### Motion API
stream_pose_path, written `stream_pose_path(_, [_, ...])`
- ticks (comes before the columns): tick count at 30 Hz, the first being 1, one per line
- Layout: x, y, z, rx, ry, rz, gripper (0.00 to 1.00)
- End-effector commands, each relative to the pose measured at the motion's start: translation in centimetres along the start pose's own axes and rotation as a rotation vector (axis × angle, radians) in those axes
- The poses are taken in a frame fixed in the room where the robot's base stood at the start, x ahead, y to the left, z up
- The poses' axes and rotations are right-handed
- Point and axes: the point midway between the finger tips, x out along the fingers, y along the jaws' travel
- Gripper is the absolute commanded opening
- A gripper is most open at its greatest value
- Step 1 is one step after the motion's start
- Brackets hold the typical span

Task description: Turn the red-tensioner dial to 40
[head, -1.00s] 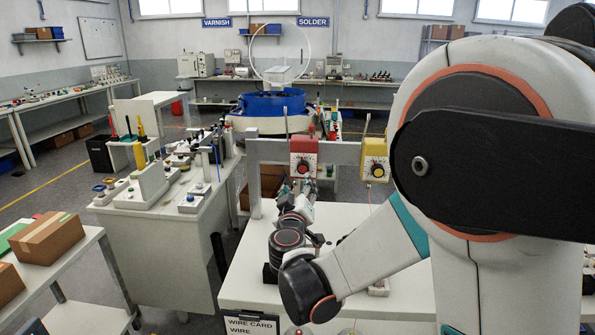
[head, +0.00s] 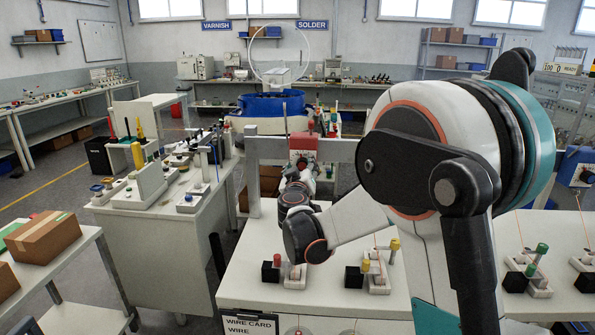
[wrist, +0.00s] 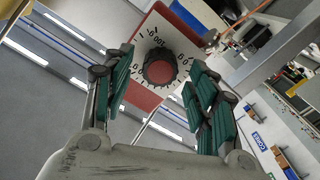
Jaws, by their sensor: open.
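The red tensioner (head: 303,143) is a red box on the grey rail in the head view. In the wrist view its red body (wrist: 142,97) carries a white scale plate (wrist: 150,40) with printed numbers, partly readable and tilted. Its dial (wrist: 160,68) is a black ribbed knob with a red centre. My gripper (wrist: 158,62) is open, with one green-padded finger left of the dial and the other right of it. I cannot tell whether either finger touches the knob. In the head view my wrist hides most of the gripper and the lower dial area.
The grey rail (head: 340,150) runs behind the white bench (head: 250,278). Small wire stands (head: 378,278) with coloured knobs stand on the bench below my arm. A side bench (head: 165,225) with tools is at left. Cardboard boxes (head: 43,237) lie on a nearer table.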

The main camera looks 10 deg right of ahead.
Motion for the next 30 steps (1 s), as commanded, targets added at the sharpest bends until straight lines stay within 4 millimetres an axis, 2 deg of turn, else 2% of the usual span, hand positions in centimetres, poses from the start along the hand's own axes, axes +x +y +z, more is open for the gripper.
stream_pose_path(4, [0.89,0.0,0.03,0.0,0.0,0.0,0.53])
stream_pose_path(13, [1.05,0.02,-0.03,0.0,0.0,0.0,0.53])
stream_pose_path(19, [1.03,0.02,-0.02,0.0,0.0,0.0,0.09])
stream_pose_path(25, [1.03,0.01,-0.04,-0.018,0.0,0.0,0.09])
stream_pose_path(30, [1.04,0.01,-0.07,-0.135,0.0,0.0,0.09])
